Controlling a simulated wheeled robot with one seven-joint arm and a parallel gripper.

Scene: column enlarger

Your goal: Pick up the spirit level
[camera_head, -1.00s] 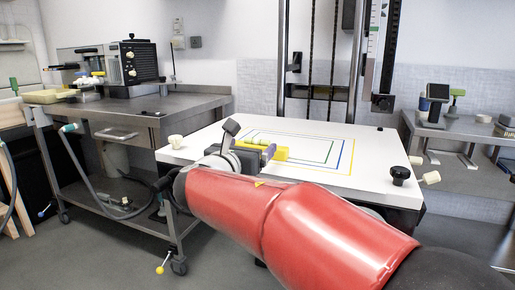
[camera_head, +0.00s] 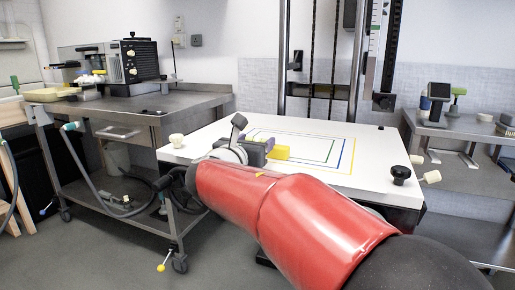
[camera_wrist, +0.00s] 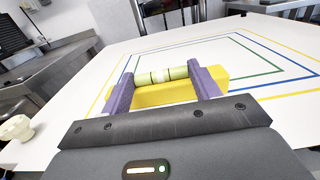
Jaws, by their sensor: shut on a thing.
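The spirit level has a yellow body with a pale green tubular vial on top. In the wrist view the spirit level (camera_wrist: 165,93) lies across my gripper (camera_wrist: 163,80), with the vial between the two purple fingers. My gripper is shut on it, and its yellow end shows past the right finger. In the head view the yellow end of the spirit level (camera_head: 280,153) shows at the right of my gripper (camera_head: 263,141), over the left part of the white baseboard. My own gripper and arm hide much of it there. I cannot tell whether it touches the board.
The enlarger column (camera_head: 375,60) rises behind. A metal cart (camera_head: 185,105) stands left, and a side table (camera_head: 460,135) right.

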